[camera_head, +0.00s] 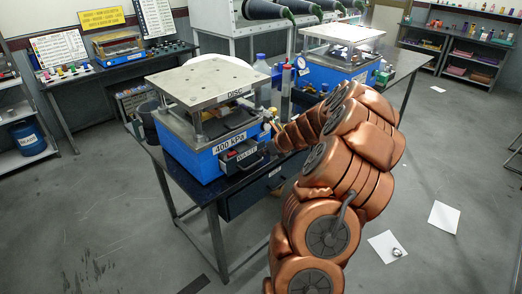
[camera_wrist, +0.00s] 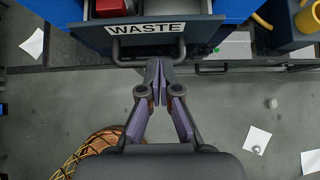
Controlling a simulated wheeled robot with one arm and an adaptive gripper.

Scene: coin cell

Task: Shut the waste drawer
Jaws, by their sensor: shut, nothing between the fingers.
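The waste drawer (camera_wrist: 150,30), with a white WASTE label, stands partly open at the top of the wrist view. A red item (camera_wrist: 110,6) shows inside it. Its dark bar handle (camera_wrist: 122,58) sticks out from the front. In the head view the drawer (camera_head: 246,157) juts from the blue 400 kPa press (camera_head: 196,152). My gripper (camera_wrist: 158,66) is shut and empty, its fingertips at the handle, in front of the drawer face. I cannot tell whether they touch it. In the head view my arm hides the gripper's tips.
The press stands on a dark bench with a larger bench drawer (camera_head: 262,190) below the waste drawer. A second blue press (camera_head: 335,72) stands farther back. A yellow cup (camera_wrist: 305,20) is at the wrist view's upper right. Papers (camera_head: 444,216) lie on the open floor.

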